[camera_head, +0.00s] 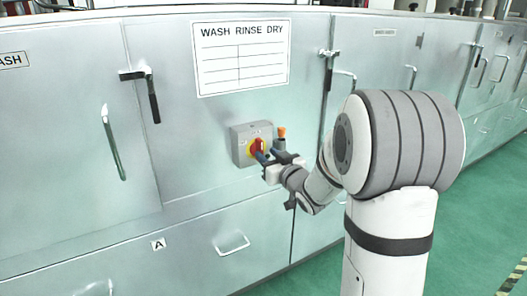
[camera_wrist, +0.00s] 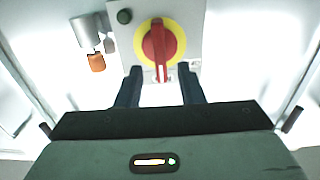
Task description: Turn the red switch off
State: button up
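The red switch (camera_head: 257,146) is a rotary knob on a yellow disc, mounted on a grey box (camera_head: 238,146) on the front of the metal machine. In the wrist view the red switch (camera_wrist: 158,46) shows its handle pointing down in the picture. My gripper (camera_head: 265,157) is right in front of the switch box. In the wrist view my gripper (camera_wrist: 160,88) has its two dark fingers apart, one on each side of the handle's lower end, with a gap to it on both sides. Whether the fingertips reach the handle's depth I cannot tell.
An orange-tipped grey fitting (camera_head: 281,133) sticks out beside the box and also shows in the wrist view (camera_wrist: 96,62). Door latches (camera_head: 152,94) and handles (camera_head: 232,244) project from the machine front. Green floor (camera_head: 465,200) lies open at right.

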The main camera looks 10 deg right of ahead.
aim_at(262, 150)
jog(key=shift+x, duration=1.9)
